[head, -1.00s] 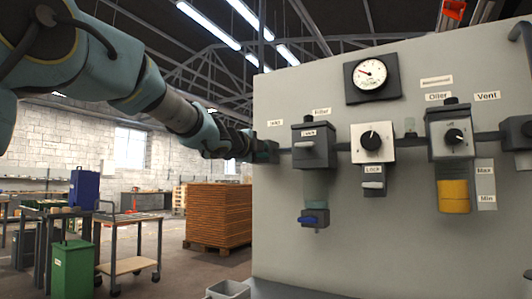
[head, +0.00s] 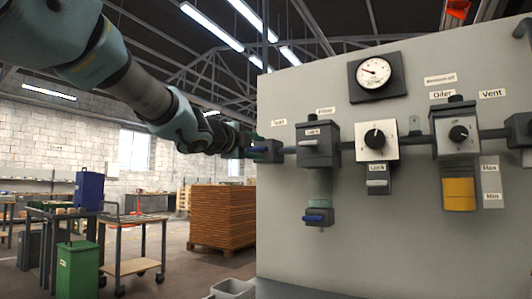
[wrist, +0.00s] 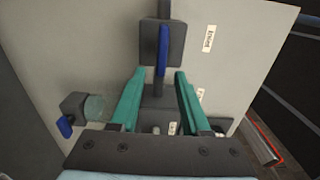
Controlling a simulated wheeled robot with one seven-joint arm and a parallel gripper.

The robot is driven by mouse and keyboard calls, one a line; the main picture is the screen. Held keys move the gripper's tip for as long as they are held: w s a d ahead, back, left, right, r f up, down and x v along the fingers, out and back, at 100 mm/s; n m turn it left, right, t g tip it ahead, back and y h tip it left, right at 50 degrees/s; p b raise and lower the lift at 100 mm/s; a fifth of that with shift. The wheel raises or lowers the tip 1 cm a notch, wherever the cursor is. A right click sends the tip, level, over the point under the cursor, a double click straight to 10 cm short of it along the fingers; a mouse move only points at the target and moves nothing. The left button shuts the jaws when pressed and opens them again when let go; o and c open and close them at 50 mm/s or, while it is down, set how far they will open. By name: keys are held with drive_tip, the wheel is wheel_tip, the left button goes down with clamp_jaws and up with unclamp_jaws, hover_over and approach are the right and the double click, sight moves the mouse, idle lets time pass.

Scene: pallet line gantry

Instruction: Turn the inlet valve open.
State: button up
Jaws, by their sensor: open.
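The inlet valve (head: 269,150) is a dark block at the left end of the pipe row on the grey panel, under a small label. In the wrist view the valve (wrist: 176,45) carries a flat blue lever (wrist: 163,48) that runs up and down the picture, next to the "Inlet" label. My gripper (wrist: 160,78) is open, with its teal fingers apart. The lever's lower end shows between the fingertips; I cannot tell whether they touch it. In the head view my gripper (head: 252,150) is at the left side of the valve, and the lever is mostly hidden.
Right of the valve are the filter (head: 318,145) with a blue drain lever (head: 317,217), a regulator (head: 377,140), an oiler (head: 457,135) and a gauge (head: 374,73). A wooden stack (head: 222,217), a cart (head: 135,255) and a green bin (head: 77,270) stand to the left.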

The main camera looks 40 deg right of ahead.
drive_tip(key=v, duration=0.3)
drive_tip(key=shift+s+a, duration=0.1)
drive_tip(key=shift+a, duration=0.25)
